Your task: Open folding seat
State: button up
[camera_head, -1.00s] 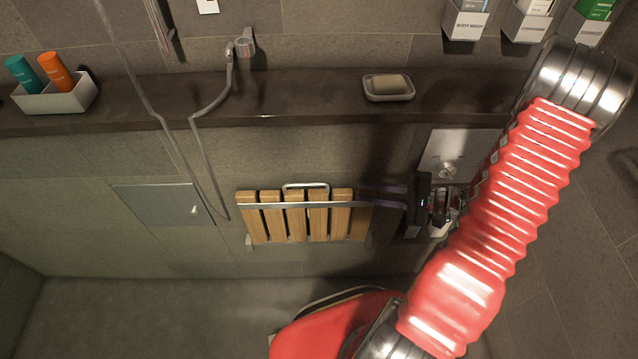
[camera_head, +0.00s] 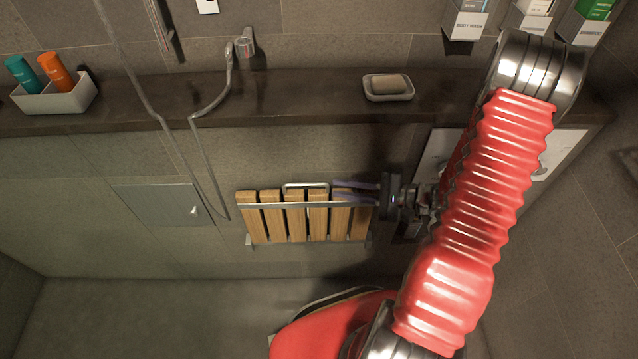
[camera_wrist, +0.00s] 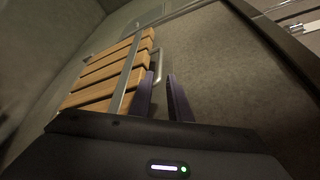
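The folding seat (camera_head: 295,222) has wooden slats, a metal bar across its front and a small metal handle (camera_head: 305,186) at its top edge. It is folded up against the tiled wall in the head view. My gripper (camera_head: 336,191) reaches in from the right, with its purple fingers at the seat's upper right end. The seat (camera_wrist: 110,72) is on the left there, and the handle (camera_wrist: 157,66) shows just beyond the fingertips. I cannot tell whether a finger touches the seat.
A dark ledge (camera_head: 290,103) runs above the seat, holding a soap dish (camera_head: 388,97) and a white caddy (camera_head: 58,101) with bottles. A shower hose (camera_head: 178,150) hangs to the left of the seat. The floor (camera_head: 150,315) below is clear.

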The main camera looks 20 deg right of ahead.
aim_at(313, 184)
jog(key=shift+x, duration=3.5)
jog(key=shift+c, duration=0.2)
grip_shut()
jog(key=shift+r, duration=0.1)
